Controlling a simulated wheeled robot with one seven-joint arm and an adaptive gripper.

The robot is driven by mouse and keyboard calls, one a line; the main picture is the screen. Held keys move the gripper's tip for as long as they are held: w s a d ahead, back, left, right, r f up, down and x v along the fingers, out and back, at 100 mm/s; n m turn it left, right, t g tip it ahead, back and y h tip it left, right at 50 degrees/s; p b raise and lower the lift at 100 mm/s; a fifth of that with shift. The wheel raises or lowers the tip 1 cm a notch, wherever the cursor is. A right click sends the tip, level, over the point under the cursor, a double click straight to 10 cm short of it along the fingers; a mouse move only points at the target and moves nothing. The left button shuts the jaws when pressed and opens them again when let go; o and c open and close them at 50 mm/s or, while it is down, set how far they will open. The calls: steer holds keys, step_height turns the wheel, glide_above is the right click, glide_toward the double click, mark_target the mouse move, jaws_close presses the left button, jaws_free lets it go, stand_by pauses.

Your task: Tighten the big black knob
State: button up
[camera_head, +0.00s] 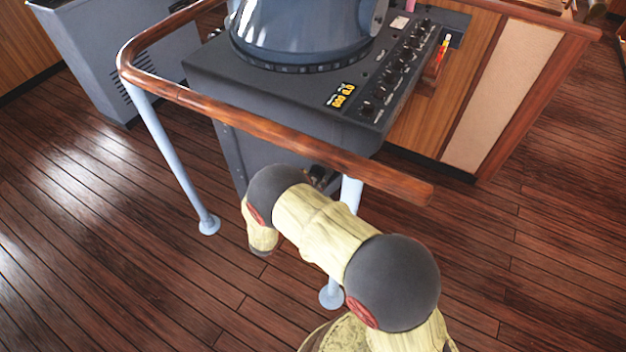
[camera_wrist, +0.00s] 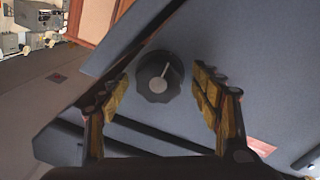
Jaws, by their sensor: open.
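The big black knob (camera_wrist: 157,77) shows in the wrist view on a grey-blue console panel (camera_wrist: 255,60). It is round with a grey centre cap and a white pointer line aimed to the upper right. My gripper (camera_wrist: 163,95) is open, with one gold-padded finger to the left of the knob and one to the right. The fingers look apart from the knob, and I cannot tell how deep they reach. In the head view my arm hides the front of the console, and the big knob cannot be made out there.
A wooden handrail (camera_head: 290,137) on pale posts (camera_head: 172,150) runs around the console (camera_head: 290,95), with my arm close to it. Several small knobs (camera_head: 400,65) line the console's top right. The plank floor (camera_head: 90,230) is clear on the left.

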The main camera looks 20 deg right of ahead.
steer(key=v, duration=1.2)
stand_by(0.5)
